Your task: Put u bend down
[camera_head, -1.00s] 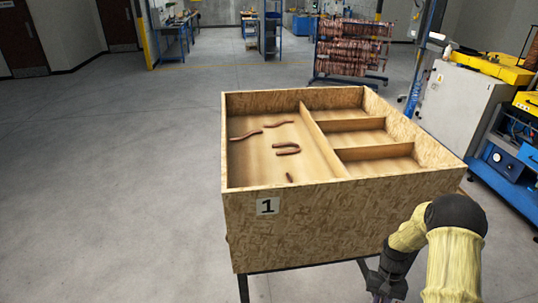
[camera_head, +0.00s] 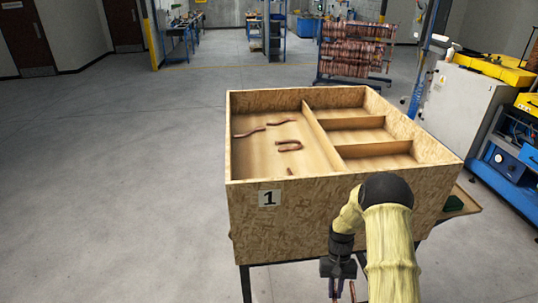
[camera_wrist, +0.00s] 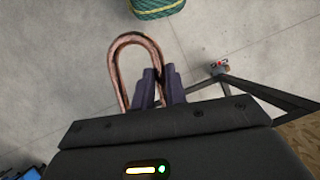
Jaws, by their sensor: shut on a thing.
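My gripper (camera_head: 340,286) is shut on a copper u bend, low in front of the wooden box and outside it. In the wrist view the u bend (camera_wrist: 118,48) shows clearly, its curved end pointing away from my gripper and one leg between the dark fingers (camera_wrist: 160,88). The wooden box (camera_head: 310,210), labelled 1, stands on dark legs. In its large left compartment lies another copper u bend (camera_head: 289,145). Two wavy copper tubes (camera_head: 250,132) (camera_head: 282,122) and a short copper piece (camera_head: 290,171) lie there too.
Two dividers' worth of smaller compartments on the box's right side look empty (camera_head: 350,123). A blue and yellow machine (camera_head: 510,135) stands to the right. A rack of copper tubes (camera_head: 357,55) stands behind. The floor at left is clear.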

